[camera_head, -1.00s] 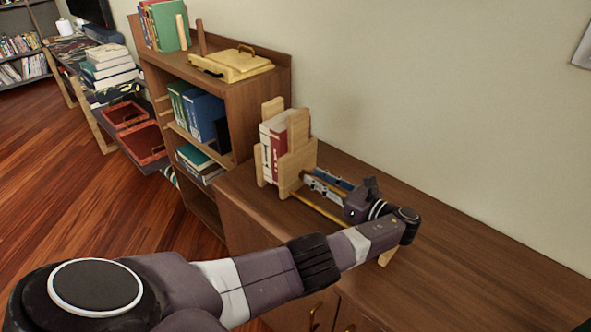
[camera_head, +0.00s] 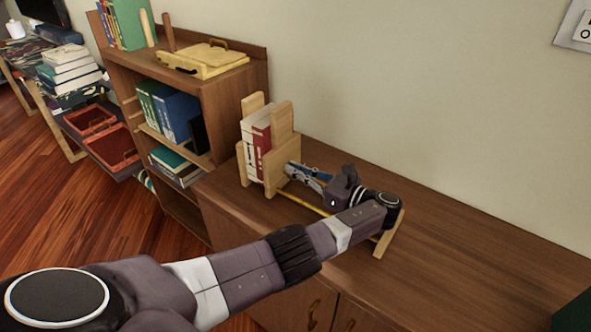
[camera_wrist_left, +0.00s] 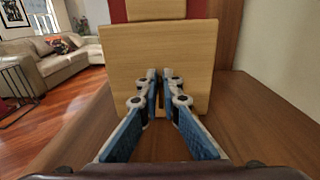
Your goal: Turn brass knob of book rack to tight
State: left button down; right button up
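The wooden book rack (camera_head: 283,154) stands on the brown cabinet top, holding white and red books upright between its boards. A yellowish rod (camera_head: 303,205) runs from it to a low wooden end piece (camera_head: 388,236). My left gripper (camera_head: 290,170) points at the rack's right-hand board, with its fingertips close to that face. In the left wrist view, the fingertips (camera_wrist_left: 160,86) are close together with a narrow gap, in front of the pale board (camera_wrist_left: 118,65). The brass knob cannot be made out; the fingers may hide it. Whether they grip it is unclear. My right gripper is not in view.
A taller shelf (camera_head: 234,100) with books and a yellow case (camera_head: 205,58) stands left of the rack. The wall (camera_head: 420,80) is close behind. The cabinet top (camera_head: 470,250) is clear to the right. A dark green object (camera_head: 574,314) shows at the lower right corner.

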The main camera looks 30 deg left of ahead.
pick_arm(q)
jog(key=shift+w+r+m+p, duration=0.15)
jog(key=shift+m+p, duration=0.15)
jog(key=shift+m, duration=0.5)
jog(key=shift+w+m, duration=0.15)
jog(key=shift+m, duration=0.65)
jog(key=shift+f+m, duration=0.2)
jog(key=shift+m, duration=0.3)
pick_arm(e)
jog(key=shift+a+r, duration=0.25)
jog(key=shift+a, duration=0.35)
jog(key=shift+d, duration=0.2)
pick_arm(q)
jog(key=c, duration=2.2)
grip_release()
jog(key=shift+o, duration=0.2)
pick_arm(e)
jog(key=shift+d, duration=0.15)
pick_arm(q)
jog(key=shift+w, duration=0.1)
